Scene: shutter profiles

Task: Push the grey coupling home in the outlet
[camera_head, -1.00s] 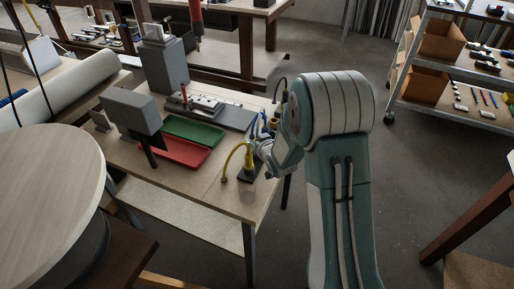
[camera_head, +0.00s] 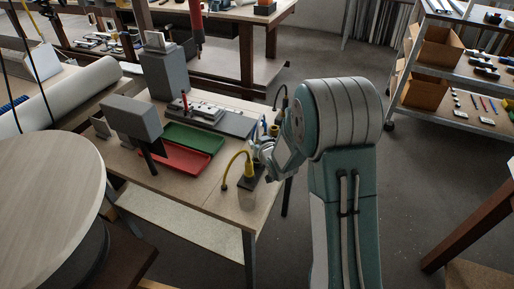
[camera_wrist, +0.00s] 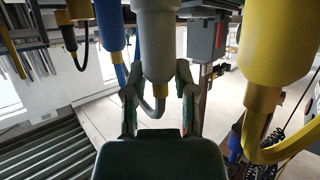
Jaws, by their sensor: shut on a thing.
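The grey coupling (camera_wrist: 157,40) fills the upper middle of the wrist view, with a yellow collar and a grey cable bending below it. The fingers of my gripper (camera_wrist: 159,98) stand on both sides of its lower end, shut on it. In the head view my gripper (camera_head: 261,150) is at the right end of the bench, next to the dark base (camera_head: 250,181) with the yellow cable. The outlet's mouth is out of sight, so I cannot tell how deep the coupling sits.
A large yellow coupling (camera_wrist: 278,45) hangs close on the right in the wrist view. A blue coupling (camera_wrist: 110,25) is close on the left, with a dark one beyond. Red (camera_head: 172,158) and green (camera_head: 193,137) trays lie on the bench (camera_head: 205,192).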

